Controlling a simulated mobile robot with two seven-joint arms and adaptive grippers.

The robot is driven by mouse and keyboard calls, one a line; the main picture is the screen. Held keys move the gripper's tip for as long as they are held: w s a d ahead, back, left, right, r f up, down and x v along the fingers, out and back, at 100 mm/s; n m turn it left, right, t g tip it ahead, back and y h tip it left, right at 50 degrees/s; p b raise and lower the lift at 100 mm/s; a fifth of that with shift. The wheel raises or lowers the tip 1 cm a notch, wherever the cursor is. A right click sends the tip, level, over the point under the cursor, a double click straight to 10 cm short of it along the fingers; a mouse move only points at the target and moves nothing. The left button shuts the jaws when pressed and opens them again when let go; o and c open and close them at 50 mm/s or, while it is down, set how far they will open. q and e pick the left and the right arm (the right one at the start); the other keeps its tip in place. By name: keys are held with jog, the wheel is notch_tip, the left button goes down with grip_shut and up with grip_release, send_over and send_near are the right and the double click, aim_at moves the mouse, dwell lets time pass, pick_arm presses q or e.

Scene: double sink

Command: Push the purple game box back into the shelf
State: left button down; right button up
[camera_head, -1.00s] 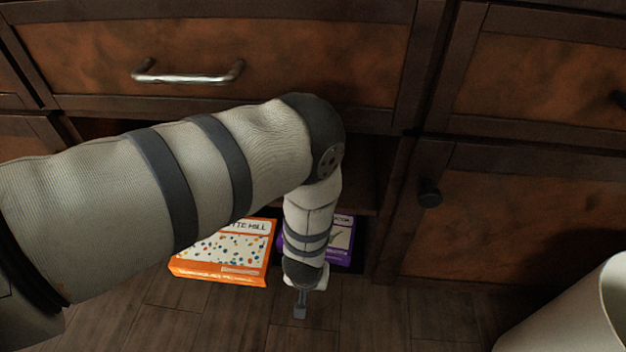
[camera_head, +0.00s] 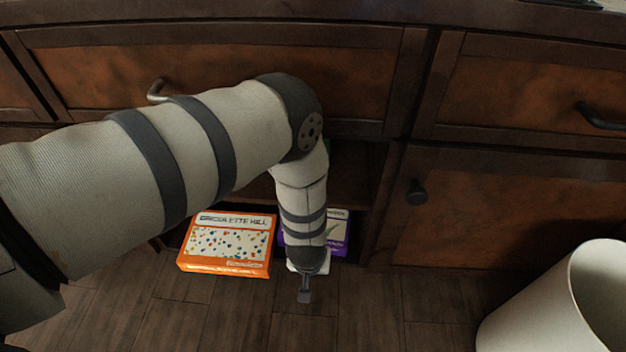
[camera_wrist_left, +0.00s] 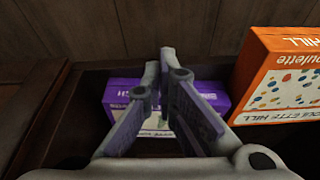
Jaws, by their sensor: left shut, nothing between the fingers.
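The purple game box (camera_head: 338,229) lies low in the open shelf (camera_head: 352,190), partly hidden behind my left forearm in the head view. In the left wrist view the purple box (camera_wrist_left: 205,92) is behind my fingers, with its purple edge and part of a pale face showing. My left gripper (camera_head: 304,297) points down in front of the box, near the floor. Its fingers (camera_wrist_left: 166,62) are shut with nothing between them. I cannot tell whether they touch the box. My right gripper is not in view.
An orange game box (camera_head: 228,245) sits left of the purple one and sticks out from the shelf; it also shows in the left wrist view (camera_wrist_left: 285,75). A white bin (camera_head: 560,305) stands at the right. Wooden floor (camera_head: 380,310) in front is clear.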

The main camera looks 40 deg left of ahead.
pick_arm(q)
jog(key=w+a+f+b, duration=0.2)
jog(key=w+f, duration=0.1)
jog(key=w, duration=0.1)
jog(key=shift+w+a+f+b, duration=0.25)
jog(key=shift+b, duration=0.15)
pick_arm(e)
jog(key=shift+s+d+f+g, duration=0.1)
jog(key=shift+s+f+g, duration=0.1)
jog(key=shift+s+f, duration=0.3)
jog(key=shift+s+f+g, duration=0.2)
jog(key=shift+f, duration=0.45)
pick_arm(q)
jog(key=w, duration=0.1)
jog(key=w+a+b, duration=0.1)
jog(key=w+b, duration=0.1)
jog(key=shift+a+f, duration=0.2)
jog(key=shift+a, duration=0.1)
jog(key=shift+r, duration=0.2)
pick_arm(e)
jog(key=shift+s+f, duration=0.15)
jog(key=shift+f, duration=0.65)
